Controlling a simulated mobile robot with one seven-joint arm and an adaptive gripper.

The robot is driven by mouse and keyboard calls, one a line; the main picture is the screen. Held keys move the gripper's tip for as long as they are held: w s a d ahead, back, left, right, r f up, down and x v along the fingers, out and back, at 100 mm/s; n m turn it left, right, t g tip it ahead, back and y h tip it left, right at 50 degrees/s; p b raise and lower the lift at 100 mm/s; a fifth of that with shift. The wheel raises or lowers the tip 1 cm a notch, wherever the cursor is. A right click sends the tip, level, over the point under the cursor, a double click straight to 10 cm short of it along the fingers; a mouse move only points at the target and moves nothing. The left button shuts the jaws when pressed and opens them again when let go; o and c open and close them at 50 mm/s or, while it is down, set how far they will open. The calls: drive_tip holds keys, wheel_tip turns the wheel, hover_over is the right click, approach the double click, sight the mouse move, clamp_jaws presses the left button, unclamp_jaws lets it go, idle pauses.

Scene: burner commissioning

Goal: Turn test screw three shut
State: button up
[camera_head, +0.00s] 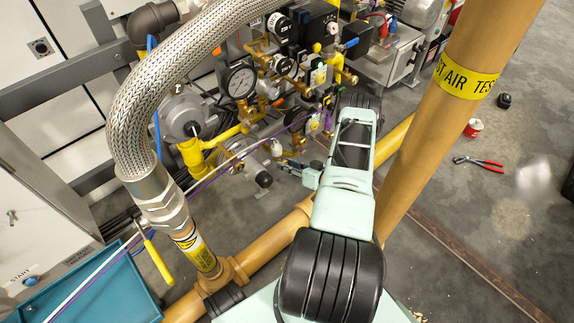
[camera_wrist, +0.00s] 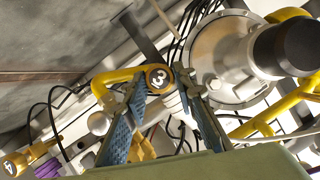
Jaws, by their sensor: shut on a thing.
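Test screw three (camera_wrist: 158,77) shows in the wrist view as a round brass head with a dark face marked "3", tilted in the picture. My gripper (camera_wrist: 166,85) has its two blue-padded fingers on either side of it and is shut on it. The lower part of the screw between the fingers is partly hidden. A brass piece marked "4" (camera_wrist: 14,164) with a purple part beside it is at the lower left of the wrist view. In the head view my arm reaches toward the pipework, and I cannot clearly make out the fingertips or the screw there.
Yellow pipes (camera_wrist: 292,100) and a large grey round housing (camera_wrist: 222,55) crowd the right of the wrist view, with thin dark hoses around. In the head view a braided hose (camera_head: 130,105), a pressure gauge (camera_head: 240,80) and a tan post (camera_head: 440,120) stand around my arm.

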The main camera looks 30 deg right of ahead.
drive_tip(key=m+y, duration=0.1)
drive_tip(key=m, duration=0.2)
drive_tip(key=m+t+y, duration=0.1)
drive_tip(key=m+y, duration=0.1)
drive_tip(key=m, duration=0.1)
drive_tip(key=m+y, duration=0.1)
drive_tip(key=m, duration=0.2)
drive_tip(key=shift+w+d+f+t+y, duration=0.1)
drive_tip(key=shift+d+f+t+y, duration=0.1)
drive_tip(key=shift+f+t+y, duration=0.1)
idle(0.5)
drive_tip(key=o, duration=1.2)
drive_tip(key=shift+c, duration=0.2)
drive_tip(key=shift+r, duration=0.15)
